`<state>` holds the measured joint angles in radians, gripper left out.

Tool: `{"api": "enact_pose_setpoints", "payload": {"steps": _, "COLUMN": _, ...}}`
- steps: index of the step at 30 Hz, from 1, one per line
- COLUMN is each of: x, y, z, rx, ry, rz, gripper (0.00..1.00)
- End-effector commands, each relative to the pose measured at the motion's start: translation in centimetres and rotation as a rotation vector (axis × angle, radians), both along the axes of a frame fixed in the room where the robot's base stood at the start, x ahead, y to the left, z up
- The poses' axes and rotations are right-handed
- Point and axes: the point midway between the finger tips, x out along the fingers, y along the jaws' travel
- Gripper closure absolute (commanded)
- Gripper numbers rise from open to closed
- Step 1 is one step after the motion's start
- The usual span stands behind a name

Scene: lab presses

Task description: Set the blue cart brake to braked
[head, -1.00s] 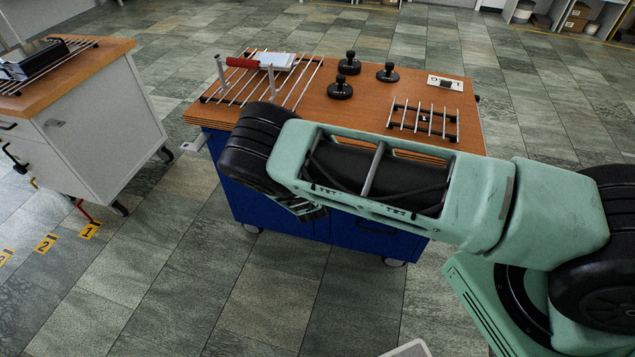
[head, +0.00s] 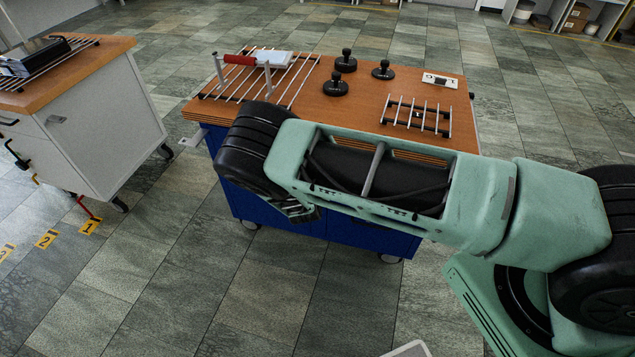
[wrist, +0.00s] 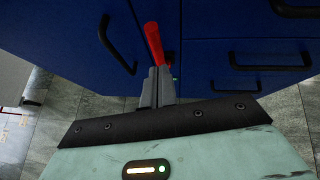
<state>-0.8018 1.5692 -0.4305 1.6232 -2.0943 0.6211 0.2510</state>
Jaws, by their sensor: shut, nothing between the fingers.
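The blue cart (head: 275,215) has a wooden top and stands on casters behind my arm in the head view. In the wrist view its blue front (wrist: 215,60) with dark handles fills the upper part. A red lever (wrist: 154,42) stands tilted in front of that blue front. My gripper (wrist: 157,72) is shut and empty, its fingertips at the lower end of the red lever as seen. I cannot tell whether they touch it. In the head view my arm hides the fingers and the lever. The brake's setting cannot be read.
A white cabinet cart (head: 95,140) stands left. Floor in front is clear.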

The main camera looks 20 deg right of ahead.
Motion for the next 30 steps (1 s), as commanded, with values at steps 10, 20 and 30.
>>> {"api": "enact_pose_setpoints", "payload": {"steps": 10, "x": -3.9, "y": 2.3, "z": 4.0, "rx": 0.004, "ry": 0.005, "rz": 0.001, "gripper": 1.0}}
{"api": "enact_pose_setpoints", "payload": {"steps": 20, "x": -6.5, "y": 3.3, "z": 6.7, "rx": 0.002, "ry": 0.007, "rz": 0.0, "gripper": 1.0}}
{"api": "enact_pose_setpoints", "payload": {"steps": 30, "x": -6.7, "y": 3.4, "z": 6.9, "rx": 0.002, "ry": 0.008, "rz": 0.001, "gripper": 1.0}}
